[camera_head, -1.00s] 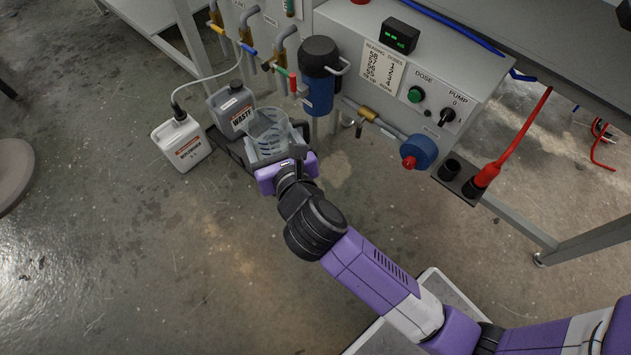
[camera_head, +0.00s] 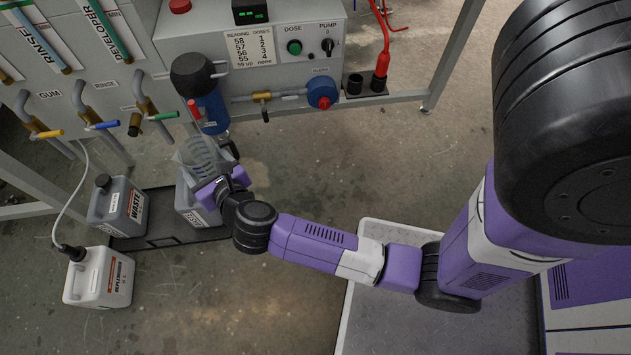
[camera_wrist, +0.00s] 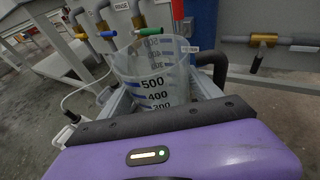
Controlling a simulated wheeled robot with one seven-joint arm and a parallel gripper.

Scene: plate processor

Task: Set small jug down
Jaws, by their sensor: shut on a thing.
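The small jug (camera_head: 200,156) is a clear, graduated measuring jug. My gripper (camera_head: 222,186) is shut on it and holds it over or just in front of a grey container (camera_head: 188,202) below the blue filter housing. In the wrist view the jug (camera_wrist: 152,72) stands beyond my purple gripper body, with its 500, 400 and 300 marks facing me. The jug looks roughly upright in the wrist view. Its base and the fingertips are hidden, so I cannot tell whether it touches anything below.
A waste container (camera_head: 118,206) stands on a black tray (camera_head: 160,242), left of the jug. A white replenisher container (camera_head: 100,278) with a hose stands on the floor. The blue filter housing (camera_head: 210,112) and valves are close behind the jug. Open floor lies in front.

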